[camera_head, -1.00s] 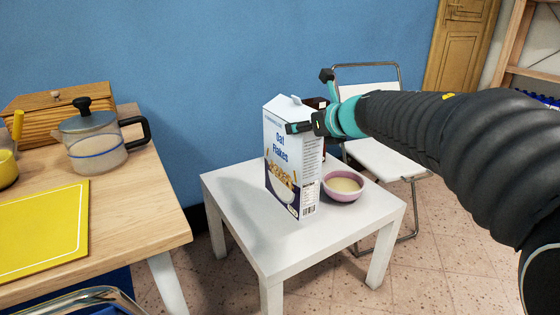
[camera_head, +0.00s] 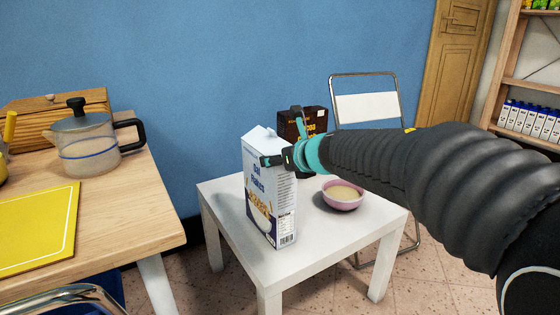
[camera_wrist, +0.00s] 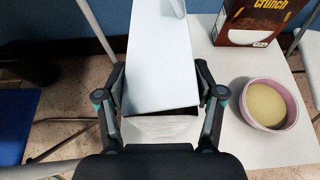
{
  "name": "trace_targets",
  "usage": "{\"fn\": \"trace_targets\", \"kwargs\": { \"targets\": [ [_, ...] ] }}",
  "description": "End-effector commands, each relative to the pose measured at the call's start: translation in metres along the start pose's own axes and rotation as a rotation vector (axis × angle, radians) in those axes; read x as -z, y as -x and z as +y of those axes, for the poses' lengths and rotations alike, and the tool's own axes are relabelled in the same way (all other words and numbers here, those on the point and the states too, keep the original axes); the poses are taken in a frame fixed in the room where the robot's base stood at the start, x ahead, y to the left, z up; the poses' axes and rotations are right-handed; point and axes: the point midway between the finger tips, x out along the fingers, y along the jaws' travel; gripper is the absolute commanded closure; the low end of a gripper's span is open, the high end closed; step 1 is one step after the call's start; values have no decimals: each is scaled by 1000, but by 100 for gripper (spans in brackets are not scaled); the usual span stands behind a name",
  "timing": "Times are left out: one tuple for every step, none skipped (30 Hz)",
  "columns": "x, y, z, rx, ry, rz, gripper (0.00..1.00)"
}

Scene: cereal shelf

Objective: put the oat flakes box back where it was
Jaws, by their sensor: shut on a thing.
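The white and blue oat flakes box (camera_head: 268,205) is upright in the head view, at the front left of the small white table (camera_head: 225,190). My gripper (camera_head: 284,140) is shut on its upper part, reaching in from the right. In the wrist view the box (camera_wrist: 160,65) fills the space between my two fingers (camera_wrist: 160,85), one on each side. I cannot tell whether its base touches the tabletop or hangs just above it.
A pink bowl (camera_head: 342,195) and a brown cereal box (camera_head: 292,128) stand on the white table. A wooden table (camera_head: 120,205) with a jug (camera_head: 88,150) is at left. A folding chair (camera_head: 365,105) stands behind. A stocked shelf (camera_head: 520,85) is at far right.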

Motion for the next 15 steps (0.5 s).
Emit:
{"fn": "trace_targets", "kwargs": {
  "targets": [
    [-1,0,0,0,0,-1,100],
    [0,0,0,0,0,1,30],
    [0,0,0,0,0,1,20],
    [0,0,0,0,0,1,12],
    [0,0,0,0,0,0,7],
    [0,0,0,0,0,0,7],
    [0,0,0,0,0,0,7],
    [0,0,0,0,0,0,7],
    [0,0,0,0,0,0,7],
    [0,0,0,0,0,0,7],
    [0,0,0,0,0,0,7],
    [0,0,0,0,0,0,7],
    [-1,0,0,0,0,0,7],
    [-1,0,0,0,0,0,7],
    [-1,1,0,0,0,0,7]
  ]
}}
